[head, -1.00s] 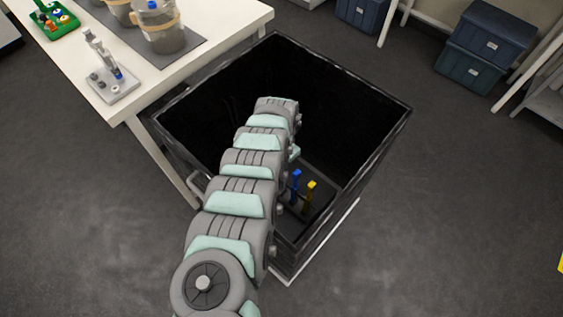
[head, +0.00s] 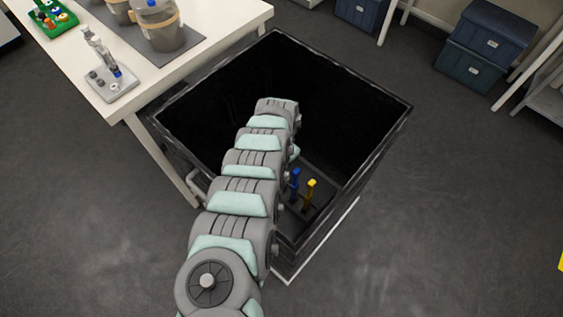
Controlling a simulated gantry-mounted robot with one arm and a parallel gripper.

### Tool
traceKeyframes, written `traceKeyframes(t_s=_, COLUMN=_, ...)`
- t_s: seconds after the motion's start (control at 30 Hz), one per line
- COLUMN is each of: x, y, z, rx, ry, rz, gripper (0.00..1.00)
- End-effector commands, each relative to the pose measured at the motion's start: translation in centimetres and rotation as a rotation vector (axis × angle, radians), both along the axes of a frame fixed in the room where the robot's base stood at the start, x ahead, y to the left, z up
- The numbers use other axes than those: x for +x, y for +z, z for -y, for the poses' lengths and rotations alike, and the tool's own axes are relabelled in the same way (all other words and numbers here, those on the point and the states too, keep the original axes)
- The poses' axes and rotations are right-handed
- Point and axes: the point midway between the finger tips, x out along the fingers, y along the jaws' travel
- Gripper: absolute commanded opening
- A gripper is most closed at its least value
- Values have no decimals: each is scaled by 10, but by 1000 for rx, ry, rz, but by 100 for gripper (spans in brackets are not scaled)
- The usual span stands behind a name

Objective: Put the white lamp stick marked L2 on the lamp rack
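My arm reaches down into a deep, open-topped black box (head: 365,165), and its far end is inside. My gripper is hidden by the arm and the box. Inside the box, right of my arm, stand a blue upright piece (head: 294,180) and a yellow upright piece (head: 310,193) on the dark floor. I cannot tell whether they belong to the lamp rack. No white lamp stick marked L2 can be made out.
A white table (head: 75,55) at upper left adjoins the box. It carries a green tray (head: 52,22), a small grey stand (head: 110,82) and several jars, one with a blue cap (head: 160,25). Dark blue bins (head: 490,40) stand at upper right.

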Motion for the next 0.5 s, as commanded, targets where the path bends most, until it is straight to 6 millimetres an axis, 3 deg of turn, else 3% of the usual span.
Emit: traceKeyframes(t_s=0.5, x=0, y=-6, z=0, rx=0, ry=1, rz=0, gripper=0)
